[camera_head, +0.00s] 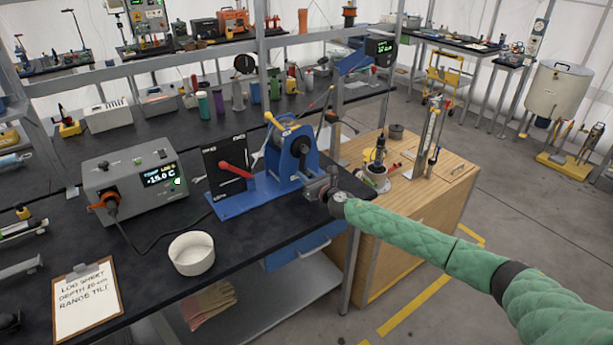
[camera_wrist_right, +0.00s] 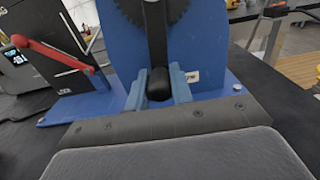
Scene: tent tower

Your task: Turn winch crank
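The blue winch (camera_head: 283,158) stands on a blue base plate on the black bench in the head view. Its black crank arm (camera_wrist_right: 156,35) hangs down from the hub, with a black knob (camera_wrist_right: 158,84) at its lower end. My right gripper (camera_head: 321,188) is at the near right side of the winch. In the right wrist view, its two blue fingers (camera_wrist_right: 159,88) stand on either side of the knob and appear closed on it. The far side of the knob is hidden. My left gripper is not in view.
A black panel with a red lever (camera_head: 236,170) stands left of the winch. A grey box with a display (camera_head: 135,176), a white bowl (camera_head: 191,253) and a clipboard (camera_head: 87,300) are farther left. A wooden cabinet (camera_head: 410,200) stands right.

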